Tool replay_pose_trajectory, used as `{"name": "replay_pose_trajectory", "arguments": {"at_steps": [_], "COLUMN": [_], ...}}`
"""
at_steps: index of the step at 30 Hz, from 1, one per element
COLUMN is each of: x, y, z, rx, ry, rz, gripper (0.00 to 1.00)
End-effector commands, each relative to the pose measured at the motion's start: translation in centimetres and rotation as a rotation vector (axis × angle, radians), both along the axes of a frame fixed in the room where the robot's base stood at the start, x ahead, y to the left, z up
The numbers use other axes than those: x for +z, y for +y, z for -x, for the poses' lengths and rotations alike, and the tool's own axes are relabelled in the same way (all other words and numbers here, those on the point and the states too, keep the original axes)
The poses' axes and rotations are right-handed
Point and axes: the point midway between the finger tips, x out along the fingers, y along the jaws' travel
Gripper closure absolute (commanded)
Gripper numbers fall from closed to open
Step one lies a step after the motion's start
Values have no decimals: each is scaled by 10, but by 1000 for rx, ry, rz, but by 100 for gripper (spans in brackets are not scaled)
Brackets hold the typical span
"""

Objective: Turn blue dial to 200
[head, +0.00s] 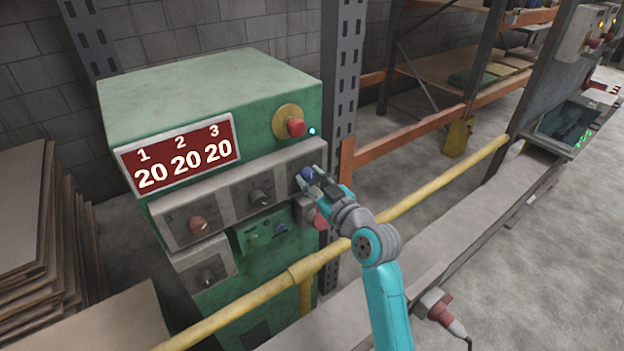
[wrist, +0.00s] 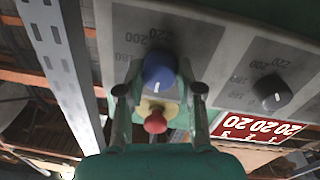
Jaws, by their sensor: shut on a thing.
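The blue dial (head: 308,173) is at the right end of the green cabinet's grey dial panel (head: 228,205). In the wrist view the blue dial (wrist: 159,70) has a white pointer line, with scale numbers printed around it. My gripper (head: 311,179) is at the dial, its fingers partly covering it in the head view. In the wrist view my gripper (wrist: 160,86) has one finger on each side of the blue dial and is shut on it. The red display (head: 182,155) reads 20 under each of 1, 2 and 3.
A black dial (head: 260,197) and an orange-brown dial (head: 198,225) sit left of the blue one. A red button (head: 296,128) on a yellow collar is above it; another red button (head: 320,219) is below. A yellow rail (head: 410,203) crosses in front of the cabinet.

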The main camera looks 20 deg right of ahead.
Motion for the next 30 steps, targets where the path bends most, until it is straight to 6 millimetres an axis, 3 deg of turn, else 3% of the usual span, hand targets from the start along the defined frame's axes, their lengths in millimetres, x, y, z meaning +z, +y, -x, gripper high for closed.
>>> {"name": "replay_pose_trajectory", "arguments": {"at_steps": [14, 30], "x": [0, 0], "y": [0, -1], "z": [0, 0], "rx": [1, 0], "ry": [47, 200], "rz": [-139, -609], "gripper": [99, 99]}}
